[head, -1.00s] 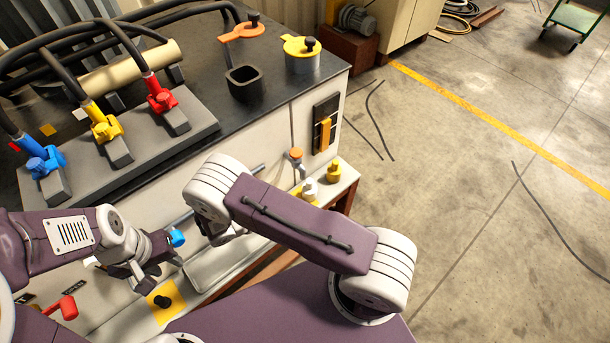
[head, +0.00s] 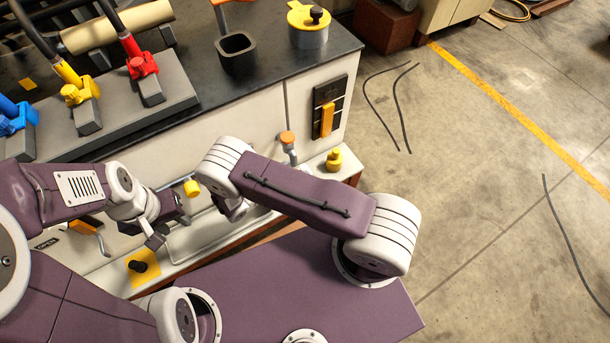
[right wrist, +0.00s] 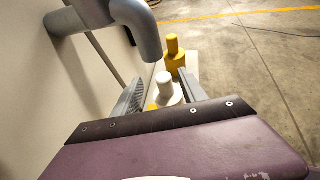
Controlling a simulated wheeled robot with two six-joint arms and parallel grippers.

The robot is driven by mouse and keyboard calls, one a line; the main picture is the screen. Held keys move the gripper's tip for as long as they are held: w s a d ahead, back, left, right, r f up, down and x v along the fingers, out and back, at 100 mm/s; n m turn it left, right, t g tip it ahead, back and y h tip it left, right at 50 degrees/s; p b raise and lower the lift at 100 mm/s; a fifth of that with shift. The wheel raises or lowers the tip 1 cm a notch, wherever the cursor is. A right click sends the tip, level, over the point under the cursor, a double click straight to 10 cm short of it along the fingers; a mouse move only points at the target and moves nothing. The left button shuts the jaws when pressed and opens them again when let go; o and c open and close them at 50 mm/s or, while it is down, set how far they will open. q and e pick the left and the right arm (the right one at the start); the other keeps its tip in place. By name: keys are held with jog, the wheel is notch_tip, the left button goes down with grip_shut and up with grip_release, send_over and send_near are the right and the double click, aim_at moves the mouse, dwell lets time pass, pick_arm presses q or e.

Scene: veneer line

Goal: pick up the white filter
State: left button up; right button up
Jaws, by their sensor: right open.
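The white filter (right wrist: 165,86) shows in the right wrist view as a short white cylinder on a wider white base, with some yellow beside it. It appears between the finger ends of my right gripper (right wrist: 161,78), which is open and empty. I cannot tell how far beyond the fingertips it stands. In the head view my right arm hides the filter and most of that gripper. My left gripper (head: 167,230) is in front of the machine's panel at the left; its finger opening is unclear.
A yellow filter-like piece (right wrist: 174,58) stands just behind the white one; it also shows in the head view (head: 335,159). A grey pipe (right wrist: 139,22) bends down close to the left finger. The machine's pale side (right wrist: 88,75) rises at left. Open floor (head: 480,200) lies to the right.

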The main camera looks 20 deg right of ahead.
jog(key=shift+x, duration=0.9)
jog(key=x, duration=0.4)
jog(key=shift+s+d+f+b, duration=0.2)
jog(key=shift+f+b, duration=0.1)
jog(key=shift+f, duration=0.15)
jog(key=shift+w+d+f, duration=0.1)
jog(key=shift+w+d, duration=0.1)
jog(key=shift+d, duration=0.05)
grip_shut()
